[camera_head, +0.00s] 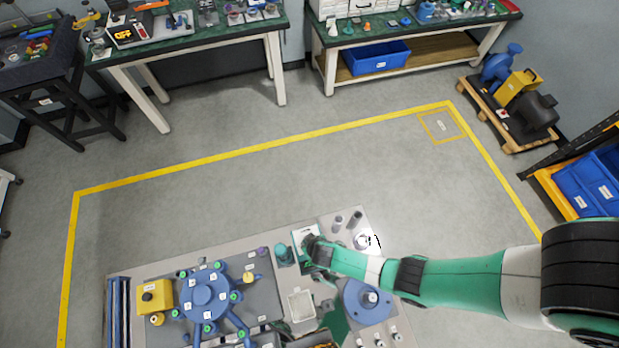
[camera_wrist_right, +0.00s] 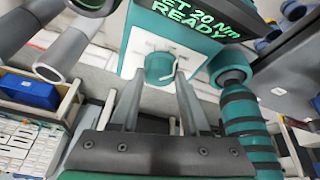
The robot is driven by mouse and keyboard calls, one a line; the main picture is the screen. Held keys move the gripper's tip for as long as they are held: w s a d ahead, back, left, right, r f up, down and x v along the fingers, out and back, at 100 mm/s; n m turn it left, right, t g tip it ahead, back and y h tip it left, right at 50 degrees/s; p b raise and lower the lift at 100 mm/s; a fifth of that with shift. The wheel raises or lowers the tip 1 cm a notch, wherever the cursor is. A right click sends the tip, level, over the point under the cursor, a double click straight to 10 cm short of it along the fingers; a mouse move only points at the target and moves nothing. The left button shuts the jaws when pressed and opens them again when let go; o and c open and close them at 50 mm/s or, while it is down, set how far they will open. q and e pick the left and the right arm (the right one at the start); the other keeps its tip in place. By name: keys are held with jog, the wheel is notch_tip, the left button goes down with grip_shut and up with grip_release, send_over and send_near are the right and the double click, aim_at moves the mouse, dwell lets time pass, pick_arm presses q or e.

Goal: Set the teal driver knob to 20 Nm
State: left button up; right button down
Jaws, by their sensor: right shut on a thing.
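The teal driver knob (camera_wrist_right: 159,66) sits on the white dial plate (camera_wrist_right: 136,44) of a teal box (camera_wrist_right: 142,20). The box's display (camera_wrist_right: 205,18) shows green text ending in "ET 20 Nm" over "READY". My right gripper (camera_wrist_right: 160,74) is shut on the knob, one finger on each side. A small white mark shows at the knob's right edge.
A ribbed teal driver (camera_wrist_right: 246,122) stands close to the right of my fingers. Grey cylinders (camera_wrist_right: 66,52) are at the left. The bench also bears a blue hub with arms (camera_head: 206,298), a yellow box (camera_head: 154,296) and a blue round flange (camera_head: 366,300). The floor behind is clear.

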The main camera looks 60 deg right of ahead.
jog(key=shift+f, duration=0.1)
dwell(0.3)
jog(key=shift+c, duration=1.9)
grip_release()
jog(key=p+v, duration=0.9)
jog(key=v, duration=0.2)
jog(key=shift+a+r, duration=0.15)
jog(key=shift+r, duration=0.2)
jog(key=shift+s, duration=0.1)
